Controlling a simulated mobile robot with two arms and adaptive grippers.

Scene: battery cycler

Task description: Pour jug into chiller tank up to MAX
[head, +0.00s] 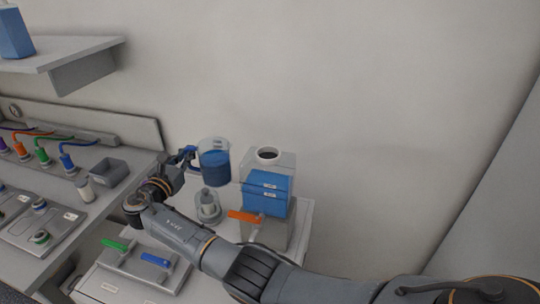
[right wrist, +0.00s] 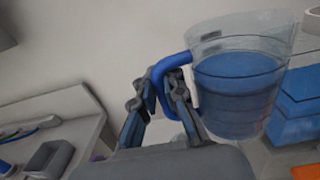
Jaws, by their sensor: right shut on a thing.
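A clear jug (head: 214,162) with blue liquid is held up by its blue handle in my right gripper (head: 188,157). In the right wrist view the gripper (right wrist: 160,100) is shut on the handle, and the jug (right wrist: 238,85) is roughly upright, its liquid a little below the rim. The chiller tank (head: 267,190) stands just right of the jug, with a white round opening on top and blue liquid inside. The jug is beside the opening, apart from it in the head view. The MAX mark cannot be read. My left gripper is not in view.
An orange lever (head: 244,216) is on the front of the chiller. A grey bin (head: 108,172) and coloured cable plugs are on the bench at left.

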